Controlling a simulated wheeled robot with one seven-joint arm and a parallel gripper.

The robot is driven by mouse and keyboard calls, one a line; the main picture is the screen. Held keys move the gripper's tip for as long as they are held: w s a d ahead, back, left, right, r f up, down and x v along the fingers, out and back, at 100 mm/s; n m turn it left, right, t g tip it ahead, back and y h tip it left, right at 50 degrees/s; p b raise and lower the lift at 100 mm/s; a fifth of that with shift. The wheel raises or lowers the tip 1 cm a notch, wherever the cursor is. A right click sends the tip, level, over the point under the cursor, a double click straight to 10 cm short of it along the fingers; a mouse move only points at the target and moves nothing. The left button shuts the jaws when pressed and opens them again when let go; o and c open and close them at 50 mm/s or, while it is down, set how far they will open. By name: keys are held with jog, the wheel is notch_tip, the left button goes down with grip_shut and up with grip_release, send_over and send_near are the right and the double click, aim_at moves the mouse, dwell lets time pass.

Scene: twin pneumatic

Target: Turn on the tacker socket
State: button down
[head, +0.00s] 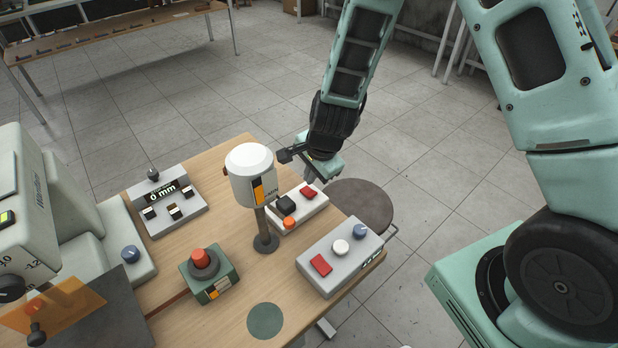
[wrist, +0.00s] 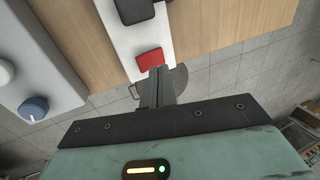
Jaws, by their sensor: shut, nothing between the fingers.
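A white socket strip (head: 290,212) lies on the wooden table, behind the white cylinder on a post. It carries a black block (head: 285,204), a red switch (head: 309,192) at its far right end and an orange-red round part (head: 289,223) at its near side. In the wrist view the red switch (wrist: 150,59) and black block (wrist: 134,10) show on the strip. My gripper (head: 310,181) is shut and empty, fingers pointing down. Its fingertips (wrist: 157,72) are at the edge of the red switch. I cannot tell whether they touch it. No label naming the tacker is readable on the strip.
The white cylinder (head: 250,172) stands close left of my gripper. A grey box (head: 340,258) with a red switch, white knob and blue knob is nearer. A green box with a red button (head: 201,259) and a "0 mm" panel (head: 167,205) are left. A round stool (head: 361,205) is beyond.

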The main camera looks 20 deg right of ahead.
aim_at(311, 192)
notch_tip(311, 192, up, 11)
jog(key=p, duration=0.2)
jog(key=shift+r, duration=0.15)
dwell(0.3)
jog(key=s+a+r+n+g+y, duration=0.1)
jog(key=s+a+r+n, duration=0.3)
jog(key=s+n, duration=0.15)
jog(key=s+a+r+n+g+y, duration=0.1)
jog(key=s+a+r+n, duration=0.2)
jog(key=s+a+n, duration=0.3)
jog(key=s+d+r+n+h, duration=0.1)
jog(key=s+r+n, duration=0.1)
jog(key=s+n, duration=0.3)
jog(key=s+d+r+n+g+h, duration=0.1)
jog(key=s+r+n, duration=0.1)
jog(key=s+n, duration=0.3)
jog(key=s, duration=0.4)
jog(key=shift+s+h, duration=0.3)
jog(key=shift+d+n, duration=0.1)
jog(key=shift+n, duration=0.15)
